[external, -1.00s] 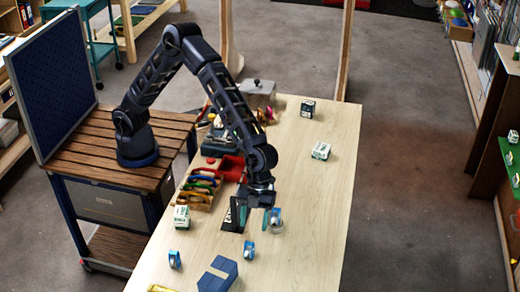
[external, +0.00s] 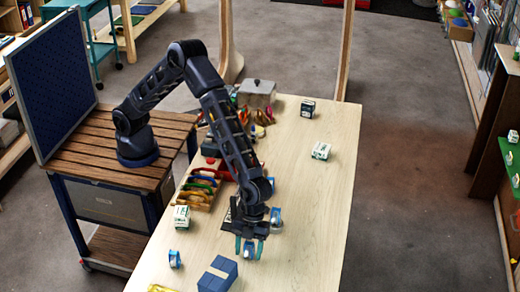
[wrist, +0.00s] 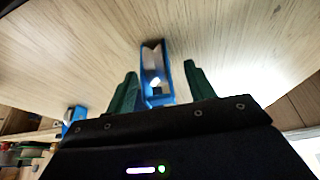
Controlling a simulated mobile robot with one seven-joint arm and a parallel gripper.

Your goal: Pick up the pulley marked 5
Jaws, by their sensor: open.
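My gripper (external: 249,247) points down over the near part of the table, its green fingers apart. A blue pulley with a pale wheel (wrist: 155,72) stands between the two fingers in the wrist view; in the external view it is partly hidden by the fingers. A second blue pulley (external: 275,218) stands just behind the gripper, and a third (external: 174,259) stands to its left. One other pulley (wrist: 72,118) shows at the left of the wrist view. I cannot read any number on them.
A blue box (external: 218,275) lies just in front and left of the gripper. A rack of coloured carabiners (external: 200,187) and a small white-green box (external: 181,217) are to the left. Two more small boxes (external: 307,108) (external: 321,151) stand farther back. The table's right side is clear.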

